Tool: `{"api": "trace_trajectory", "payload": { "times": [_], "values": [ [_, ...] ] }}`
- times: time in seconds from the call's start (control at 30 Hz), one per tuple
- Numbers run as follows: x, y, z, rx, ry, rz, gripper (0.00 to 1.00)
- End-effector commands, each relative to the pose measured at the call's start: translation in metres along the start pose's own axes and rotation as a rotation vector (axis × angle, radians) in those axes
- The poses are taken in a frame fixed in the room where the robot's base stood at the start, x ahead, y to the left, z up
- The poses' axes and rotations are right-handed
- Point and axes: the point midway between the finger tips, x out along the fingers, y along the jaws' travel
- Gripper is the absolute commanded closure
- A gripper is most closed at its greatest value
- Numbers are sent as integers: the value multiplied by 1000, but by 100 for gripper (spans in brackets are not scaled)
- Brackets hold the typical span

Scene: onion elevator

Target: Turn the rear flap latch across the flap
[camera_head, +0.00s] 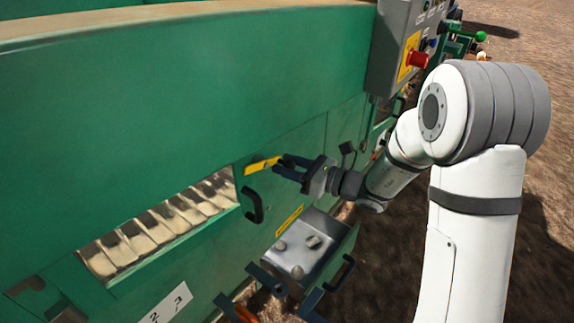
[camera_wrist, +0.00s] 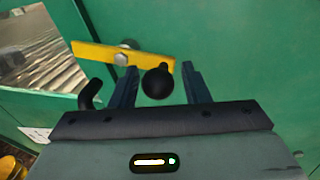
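The latch is a yellow bar (camera_wrist: 95,53) on the green machine side, turning on a grey bolt (camera_wrist: 124,52), with a black ball knob (camera_wrist: 157,83) near its right end. In the head view the yellow latch (camera_head: 261,165) lies nearly level, tilted slightly up to the right, above a black handle (camera_head: 253,206). My gripper (camera_wrist: 159,67) is open, with one finger on each side of the knob and a visible gap on both sides. In the head view my gripper (camera_head: 281,165) reaches in from the right and hides the knob. The flap's outline is hard to make out.
A slatted opening (camera_head: 155,225) lies left of the latch. A grey metal box (camera_head: 304,245) with black handles juts out below my gripper. A control box with a red button (camera_head: 417,59) stands at the upper right. Bare soil lies to the right.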

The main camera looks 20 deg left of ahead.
Motion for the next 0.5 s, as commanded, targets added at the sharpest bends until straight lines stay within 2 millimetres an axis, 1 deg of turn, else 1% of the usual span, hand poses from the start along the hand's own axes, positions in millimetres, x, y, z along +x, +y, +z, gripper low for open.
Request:
{"api": "trace_trajectory", "payload": {
  "times": [0.03,0.07,0.37,0.5],
  "values": [
    [0,0,0,0,0,0,62],
    [0,0,0,0,0,0,64],
    [0,0,0,0,0,1,89],
    [0,0,2,-30,6,0,90]
  ]
}}
